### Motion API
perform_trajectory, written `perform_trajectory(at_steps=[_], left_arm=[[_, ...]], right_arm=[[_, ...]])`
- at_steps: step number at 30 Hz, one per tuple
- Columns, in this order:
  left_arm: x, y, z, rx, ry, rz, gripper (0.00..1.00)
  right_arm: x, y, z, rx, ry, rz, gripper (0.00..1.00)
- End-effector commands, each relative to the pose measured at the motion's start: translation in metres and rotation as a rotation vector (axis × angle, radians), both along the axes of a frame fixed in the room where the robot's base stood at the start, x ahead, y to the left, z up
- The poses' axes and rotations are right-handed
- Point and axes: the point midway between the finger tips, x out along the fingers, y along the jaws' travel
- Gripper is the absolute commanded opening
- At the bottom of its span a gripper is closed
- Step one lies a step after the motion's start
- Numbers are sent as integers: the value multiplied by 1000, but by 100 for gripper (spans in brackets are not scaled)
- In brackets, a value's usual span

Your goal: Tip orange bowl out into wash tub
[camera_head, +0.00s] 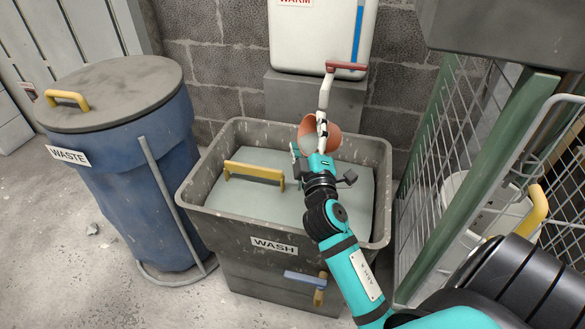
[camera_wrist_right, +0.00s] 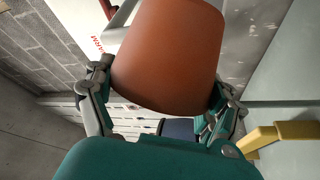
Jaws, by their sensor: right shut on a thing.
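The orange bowl (camera_head: 335,138) is held above the back right part of the grey wash tub (camera_head: 376,158), below the tap. My right gripper (camera_head: 320,133) is shut on it and partly hides it in the head view. In the right wrist view the bowl (camera_wrist_right: 168,55) sits between the two fingers of the gripper (camera_wrist_right: 160,110), with its smooth outer side towards the camera. A pale flat panel (camera_head: 235,206) with a yellow handle (camera_head: 253,171) lies inside the tub's rim. My left gripper is not in view.
A white tank (camera_head: 315,38) marked WARM, with a red-handled tap (camera_head: 346,67), stands behind the tub. A lidded blue waste bin (camera_head: 150,185) is on the left. A green-framed wire cage (camera_head: 440,150) stands close on the right.

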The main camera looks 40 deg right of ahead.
Motion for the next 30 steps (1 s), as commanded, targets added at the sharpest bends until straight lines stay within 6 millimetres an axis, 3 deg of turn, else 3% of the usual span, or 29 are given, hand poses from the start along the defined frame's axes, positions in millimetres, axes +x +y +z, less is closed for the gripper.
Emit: perform_trajectory(at_steps=[30], left_arm=[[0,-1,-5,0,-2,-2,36]], right_arm=[[2,8,2,-109,24,0,45]])
